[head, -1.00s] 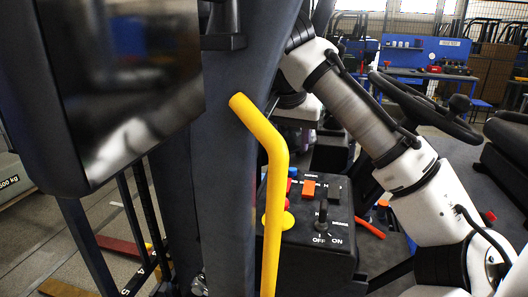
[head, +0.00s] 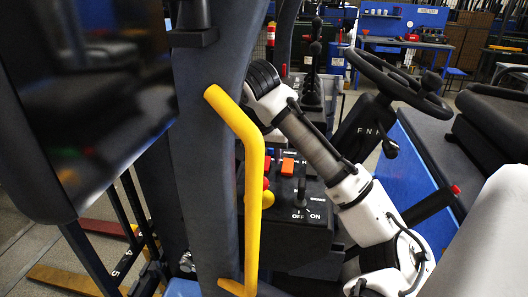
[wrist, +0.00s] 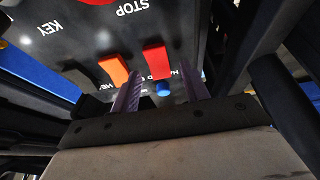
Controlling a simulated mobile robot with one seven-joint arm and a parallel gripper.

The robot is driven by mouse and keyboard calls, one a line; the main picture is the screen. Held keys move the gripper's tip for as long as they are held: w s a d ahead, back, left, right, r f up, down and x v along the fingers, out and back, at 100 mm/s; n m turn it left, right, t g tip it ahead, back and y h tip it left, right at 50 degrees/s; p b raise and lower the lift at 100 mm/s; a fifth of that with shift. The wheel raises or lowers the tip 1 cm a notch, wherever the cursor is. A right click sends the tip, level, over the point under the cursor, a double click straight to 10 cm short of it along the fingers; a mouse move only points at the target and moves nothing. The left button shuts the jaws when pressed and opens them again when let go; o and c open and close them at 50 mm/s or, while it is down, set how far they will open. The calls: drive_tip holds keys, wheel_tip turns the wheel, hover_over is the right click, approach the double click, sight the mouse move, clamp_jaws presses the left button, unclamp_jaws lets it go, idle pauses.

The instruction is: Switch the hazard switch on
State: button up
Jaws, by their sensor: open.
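The control panel (head: 285,225) is a black box behind the yellow handrail in the head view. An orange rocker switch (head: 288,166) shows on its top. In the wrist view the panel is close, with an orange rocker (wrist: 113,69), a red rocker (wrist: 156,60) and a small blue button (wrist: 163,89). The gripper is hidden in the head view.
A yellow handrail (head: 252,190) and a dark pillar (head: 205,150) stand in front of the panel. A steering wheel (head: 400,80) is at right. A red stop button (wrist: 97,1) shows in the wrist view.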

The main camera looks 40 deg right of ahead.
drive_tip(key=shift+w+d+f, duration=0.1)
drive_tip(key=shift+f, duration=0.3)
drive_tip(key=shift+c, duration=0.3)
drive_tip(key=c, duration=0.9)
drive_tip(key=shift+w+d+g+y, duration=0.2)
drive_tip(key=shift+d+g+y, duration=0.05)
drive_tip(key=shift+g+y, duration=0.4)
drive_tip(key=shift+w+d+g+y, duration=0.1)
drive_tip(key=shift+d+g+y, duration=0.05)
drive_tip(key=shift+g+y, duration=0.35)
drive_tip(key=shift+w+d+g+y, duration=0.1)
drive_tip(key=shift+g+y, duration=0.15)
drive_tip(key=shift+y, duration=0.3)
drive_tip(key=o, duration=1)
drive_tip(key=shift+c, duration=0.2)
